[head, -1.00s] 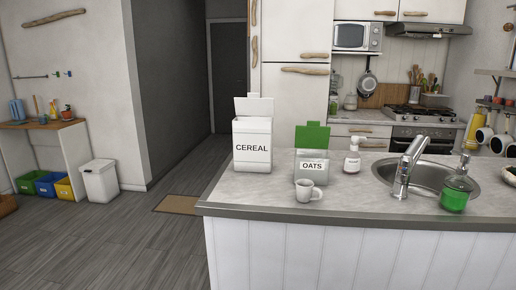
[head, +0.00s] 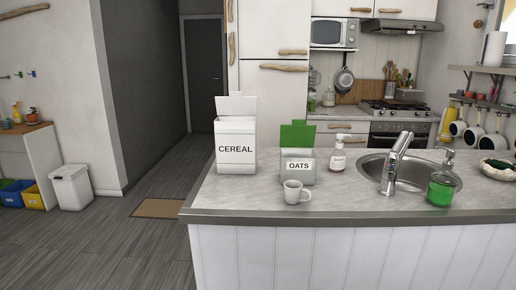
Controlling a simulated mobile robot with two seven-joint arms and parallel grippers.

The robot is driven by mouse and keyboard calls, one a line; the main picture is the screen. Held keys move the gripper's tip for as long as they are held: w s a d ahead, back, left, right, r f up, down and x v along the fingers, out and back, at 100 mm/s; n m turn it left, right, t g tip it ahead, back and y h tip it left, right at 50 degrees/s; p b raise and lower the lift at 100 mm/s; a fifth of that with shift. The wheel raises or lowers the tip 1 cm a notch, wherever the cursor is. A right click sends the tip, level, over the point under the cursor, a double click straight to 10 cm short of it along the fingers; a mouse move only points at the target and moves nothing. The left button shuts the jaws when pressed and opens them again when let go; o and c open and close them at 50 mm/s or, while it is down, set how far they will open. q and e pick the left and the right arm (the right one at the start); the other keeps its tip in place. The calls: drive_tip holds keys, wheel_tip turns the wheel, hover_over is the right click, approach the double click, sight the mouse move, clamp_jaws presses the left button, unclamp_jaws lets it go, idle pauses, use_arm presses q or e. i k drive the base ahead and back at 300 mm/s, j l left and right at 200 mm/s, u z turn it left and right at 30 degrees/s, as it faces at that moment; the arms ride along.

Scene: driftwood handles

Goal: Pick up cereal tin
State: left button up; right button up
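The cereal tin (head: 235,147) is a white upright box labelled CEREAL. Its white lid (head: 236,106) stands raised at the back. It sits near the left end of the island counter, seen in the head view. Neither of my grippers shows in the view, and nothing is touching the tin.
An oats tin (head: 298,167) with a raised green lid stands right of the cereal tin. A white mug (head: 295,192) is in front of it and a white pump bottle (head: 338,153) behind. A sink tap (head: 395,160) and green soap dispenser (head: 442,183) stand farther right.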

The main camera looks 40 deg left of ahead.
sight(236, 137)
drive_tip(key=j+z, duration=0.2)
drive_tip(key=j, duration=0.3)
drive_tip(key=j+z, duration=0.2)
drive_tip(key=j, duration=0.3)
drive_tip(key=k+j+z, duration=0.2)
drive_tip(key=j, duration=0.3)
drive_tip(key=k+j, duration=0.1)
drive_tip(key=j, duration=0.35)
drive_tip(key=k+j, duration=0.1)
drive_tip(key=j, duration=0.35)
drive_tip(key=j+z, duration=0.1)
drive_tip(key=j, duration=0.4)
drive_tip(key=k+j, duration=0.2)
drive_tip(key=j, duration=0.25)
drive_tip(key=k+j, duration=0.1)
drive_tip(key=j, duration=0.35)
drive_tip(key=i+z, duration=0.05)
